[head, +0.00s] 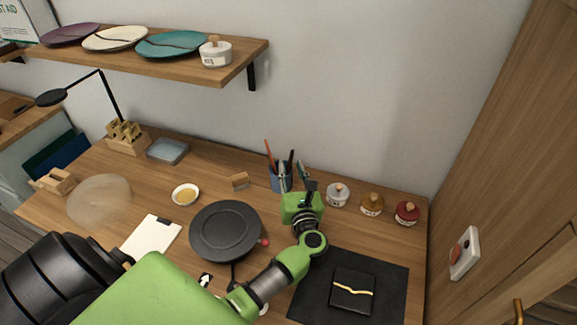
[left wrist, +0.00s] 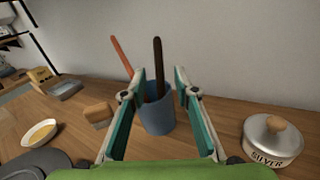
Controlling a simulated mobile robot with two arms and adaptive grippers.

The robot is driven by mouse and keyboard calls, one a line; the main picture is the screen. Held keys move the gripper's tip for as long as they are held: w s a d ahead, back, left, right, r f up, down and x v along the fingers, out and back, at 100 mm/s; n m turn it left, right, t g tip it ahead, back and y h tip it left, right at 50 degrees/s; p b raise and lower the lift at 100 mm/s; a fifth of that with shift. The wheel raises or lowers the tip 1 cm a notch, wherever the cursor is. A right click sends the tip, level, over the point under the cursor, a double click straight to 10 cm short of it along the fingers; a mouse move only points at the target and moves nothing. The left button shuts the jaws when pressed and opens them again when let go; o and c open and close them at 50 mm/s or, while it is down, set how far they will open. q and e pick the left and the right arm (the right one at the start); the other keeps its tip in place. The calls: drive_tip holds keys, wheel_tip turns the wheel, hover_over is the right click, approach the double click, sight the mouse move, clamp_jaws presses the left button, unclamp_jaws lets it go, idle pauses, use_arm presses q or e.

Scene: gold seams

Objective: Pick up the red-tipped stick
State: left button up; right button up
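A blue cup (head: 277,183) stands near the back wall with several sticks in it. One stick with an orange-red upper part (head: 269,152) leans left; it also shows in the left wrist view (left wrist: 121,56). A dark brown stick (left wrist: 158,60) stands beside it. My left gripper (head: 295,178) is in front of the cup, pointing at it. In the left wrist view its fingers (left wrist: 160,80) are spread apart, with the cup and the dark stick seen between them. The orange-red stick shows left of the left finger. Nothing is held. The right gripper is not visible.
A silver-labelled jar (left wrist: 272,140), an amber jar (head: 372,204) and a red jar (head: 407,212) stand right of the cup. A dark round turntable (head: 225,228) and a black mat (head: 390,290) are nearer. A shelf (head: 235,60) with plates hangs above left.

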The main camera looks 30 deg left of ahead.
sight(290, 164)
use_arm(q)
drive_tip(key=shift+x, duration=1.5)
drive_tip(key=shift+s+d, duration=0.1)
drive_tip(key=shift+c, duration=0.7)
clamp_jaws()
drive_tip(key=shift+r, duration=0.1)
wheel_tip(290, 164, up, 10)
drive_tip(key=shift+f, duration=0.1)
drive_tip(key=c, duration=0.6)
unclamp_jaws()
clamp_jaws()
